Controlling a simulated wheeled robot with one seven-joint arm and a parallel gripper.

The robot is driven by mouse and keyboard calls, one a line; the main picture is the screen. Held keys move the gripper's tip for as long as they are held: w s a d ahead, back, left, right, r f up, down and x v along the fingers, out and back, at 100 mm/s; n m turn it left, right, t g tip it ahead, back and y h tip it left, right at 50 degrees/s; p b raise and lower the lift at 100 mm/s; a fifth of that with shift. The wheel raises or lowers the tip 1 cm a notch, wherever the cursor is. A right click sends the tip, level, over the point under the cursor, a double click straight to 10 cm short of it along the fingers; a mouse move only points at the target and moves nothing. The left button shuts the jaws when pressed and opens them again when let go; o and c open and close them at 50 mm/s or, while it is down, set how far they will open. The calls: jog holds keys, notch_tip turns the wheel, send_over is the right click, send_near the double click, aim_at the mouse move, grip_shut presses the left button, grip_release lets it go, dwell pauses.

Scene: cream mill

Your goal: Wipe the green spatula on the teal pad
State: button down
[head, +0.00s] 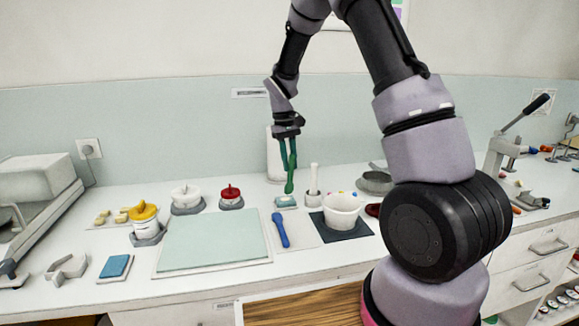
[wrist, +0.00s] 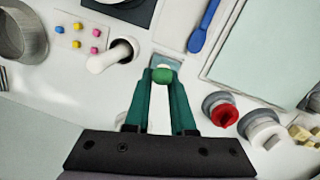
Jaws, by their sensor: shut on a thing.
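My gripper (head: 287,166) points down and is shut on the green spatula (head: 289,187). In the wrist view, my gripper (wrist: 162,84) has teal fingers, and the rounded green end of the spatula (wrist: 163,75) shows between their tips. The small teal pad (head: 286,202) sits on a pale holder on the counter, directly below the spatula's end in the head view. The pad (wrist: 165,62) is partly hidden behind the spatula in the wrist view. The spatula's end is at or just above the pad; I cannot tell whether they touch.
A red-lidded jar (head: 231,195) and white-lidded jar (head: 186,196) stand left. A blue spatula (head: 281,231) and a large pale green mat (head: 215,240) lie in front.

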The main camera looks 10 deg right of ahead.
jog(key=shift+r, duration=2.25)
